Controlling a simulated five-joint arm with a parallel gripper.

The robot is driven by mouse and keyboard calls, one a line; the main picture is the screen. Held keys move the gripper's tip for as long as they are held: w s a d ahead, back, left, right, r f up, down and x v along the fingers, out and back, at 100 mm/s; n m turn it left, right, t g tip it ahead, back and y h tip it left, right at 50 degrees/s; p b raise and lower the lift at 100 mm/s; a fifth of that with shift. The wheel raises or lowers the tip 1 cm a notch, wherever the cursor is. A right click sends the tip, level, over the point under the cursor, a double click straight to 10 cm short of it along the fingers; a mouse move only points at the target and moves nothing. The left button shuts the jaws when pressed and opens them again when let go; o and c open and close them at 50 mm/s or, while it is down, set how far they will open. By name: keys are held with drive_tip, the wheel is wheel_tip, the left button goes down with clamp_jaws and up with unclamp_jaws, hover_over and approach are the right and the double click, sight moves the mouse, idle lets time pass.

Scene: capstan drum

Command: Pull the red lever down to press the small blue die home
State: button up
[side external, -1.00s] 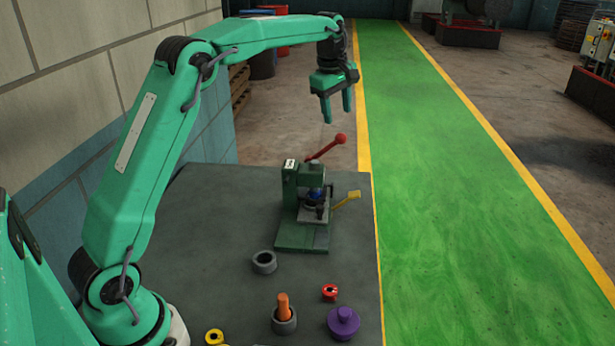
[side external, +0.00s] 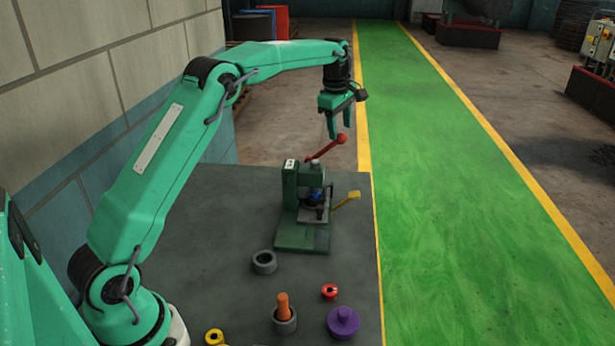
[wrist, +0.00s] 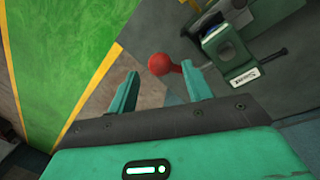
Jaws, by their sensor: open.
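The red lever (side external: 325,148) sticks up and to the right from the green press (side external: 290,190), with a round red knob at its end. The small blue die (side external: 316,196) sits under the press head, partly hidden by it. My gripper (side external: 338,133) is open, pointing down right at the knob. In the wrist view the red knob (wrist: 160,64) shows between and just beyond the two fingertips of my gripper (wrist: 162,82). The knob appears close to the fingers; I cannot tell whether they touch it.
A yellow handle (side external: 346,199) juts from the press's right side. A grey ring (side external: 264,262), an orange peg (side external: 283,306) in a grey cup, a red ring (side external: 329,291), a purple knobbed disc (side external: 343,321) and a yellow ring (side external: 214,337) lie on the front of the bench.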

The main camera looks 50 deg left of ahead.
sight(341, 136)
drive_tip(key=shift+w+f, duration=0.25)
drive_tip(key=shift+f, duration=0.95)
drive_tip(key=shift+w+f, duration=0.2)
drive_tip(key=shift+f, duration=0.95)
clamp_jaws()
